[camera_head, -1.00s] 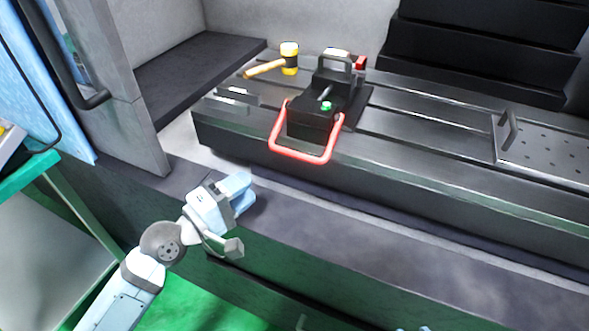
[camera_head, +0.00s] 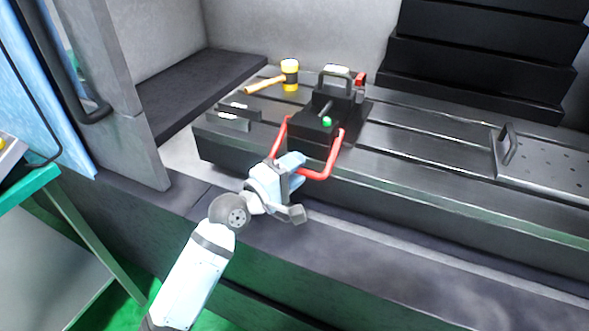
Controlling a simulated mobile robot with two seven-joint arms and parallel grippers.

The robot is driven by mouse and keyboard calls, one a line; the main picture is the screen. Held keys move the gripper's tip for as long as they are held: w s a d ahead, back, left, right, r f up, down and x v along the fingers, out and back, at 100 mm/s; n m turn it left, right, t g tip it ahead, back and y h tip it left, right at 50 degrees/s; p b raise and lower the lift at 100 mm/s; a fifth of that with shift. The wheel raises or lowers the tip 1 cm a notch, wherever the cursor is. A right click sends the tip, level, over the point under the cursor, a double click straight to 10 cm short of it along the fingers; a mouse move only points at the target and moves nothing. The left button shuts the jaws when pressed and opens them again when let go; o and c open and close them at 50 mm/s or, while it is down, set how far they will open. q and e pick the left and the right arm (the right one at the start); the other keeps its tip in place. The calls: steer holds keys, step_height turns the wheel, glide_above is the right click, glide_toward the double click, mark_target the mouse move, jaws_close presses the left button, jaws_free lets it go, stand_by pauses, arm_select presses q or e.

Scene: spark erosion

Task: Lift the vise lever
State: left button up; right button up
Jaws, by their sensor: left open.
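The vise (camera_head: 313,128) is a black block on the slotted machine table, with a grey handle on top and a green knob. Its lever (camera_head: 322,177) is a red U-shaped bar that sticks out low at the front of the vise. My left gripper (camera_head: 298,187) is open, at the front left of the lever's crossbar. One finger overlaps the bar in the picture and hides its left corner. I cannot tell whether they touch. My right gripper is not seen.
A yellow-headed mallet (camera_head: 289,75) lies behind the vise to the left. A perforated plate with a handle (camera_head: 545,160) is at the right. Black steps (camera_head: 480,60) rise at the back. The grey ledge (camera_head: 420,250) in front is clear.

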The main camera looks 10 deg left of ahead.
arm_select(q)
jaws_close()
steer(key=shift+r+p, duration=0.25)
steer(key=shift+p, duration=0.45)
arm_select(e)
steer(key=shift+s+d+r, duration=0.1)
